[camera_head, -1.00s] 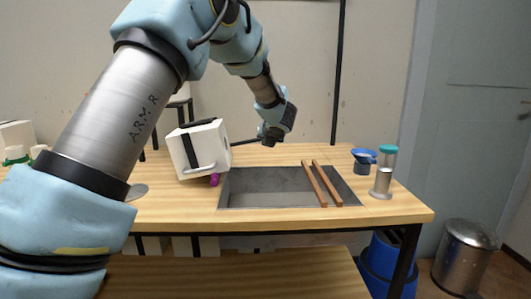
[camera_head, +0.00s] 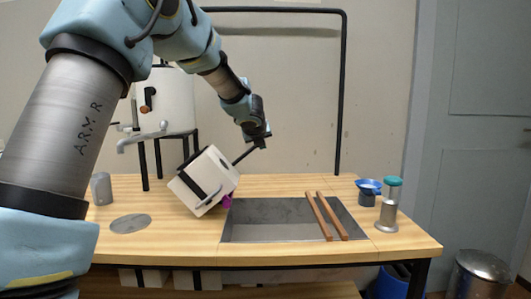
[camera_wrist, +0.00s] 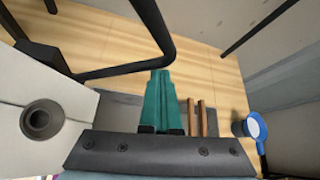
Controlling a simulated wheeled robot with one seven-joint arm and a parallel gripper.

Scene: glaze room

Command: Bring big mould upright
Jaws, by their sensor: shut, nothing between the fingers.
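The big mould (camera_head: 186,196) is a white block with a black strap, tilted on the table at the left edge of the sunken basin. Its right side is raised, and its black bar (camera_head: 243,156) slopes up to the right towards my gripper (camera_head: 262,142). In the wrist view, the mould's white face (camera_wrist: 75,100) with a dark round hole is at the left. My gripper's green fingers (camera_wrist: 162,88) are shut and empty. Their tips are at the bend of the black rod (camera_wrist: 115,68); I cannot tell whether they touch. A purple piece (camera_head: 227,201) shows at the mould's lower right.
Two wooden slats (camera_head: 325,216) lie across the basin (camera_head: 265,219). A blue cup (camera_head: 368,190) and a green-topped jar (camera_head: 389,205) stand at the right. A white tank (camera_head: 165,98) on black legs stands behind left. A grey disc (camera_head: 130,224) is at the left.

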